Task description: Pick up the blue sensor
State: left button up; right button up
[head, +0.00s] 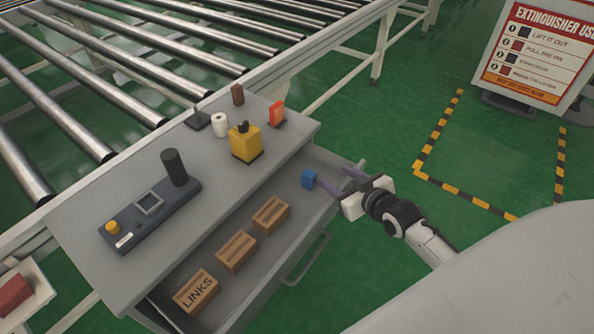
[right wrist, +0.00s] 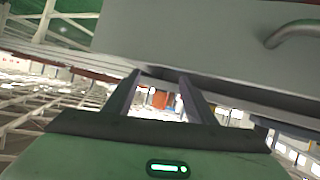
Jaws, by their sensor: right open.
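The blue sensor (head: 309,179) is a small blue block in the open grey drawer (head: 325,205), near its right end. My right gripper (head: 349,182) is open at the right end of the drawer, just to the right of the blue sensor and apart from it in the head view. In the right wrist view the two fingers of my right gripper (right wrist: 160,88) are spread with nothing seen between them. The blue sensor does not show in that view. My left gripper is not in view.
Several wooden boxes (head: 237,250) lie in the drawer, one marked LINKS. The grey cabinet top (head: 110,195) holds a control box (head: 150,213) and a yellow device (head: 246,143). The drawer handle (right wrist: 292,32) shows in the wrist view. A roller conveyor (head: 90,120) stands behind.

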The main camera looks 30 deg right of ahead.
aim_at(310, 174)
jog(key=a, duration=0.3)
jog(key=shift+w+a+f+m+g+y, duration=0.15)
jog(key=shift+f+m+g+y, duration=0.15)
jog(key=shift+f+m+y, duration=0.1)
jog(key=x, duration=0.3)
jog(key=shift+w+f, duration=0.2)
jog(key=shift+w, duration=0.15)
jog(key=shift+r+b+x, duration=0.2)
jog(key=shift+b+x, duration=0.4)
jog(key=shift+x, duration=2.35)
jog(key=shift+w+d, duration=0.1)
jog(key=shift+d, duration=0.1)
jog(key=c, duration=1.3)
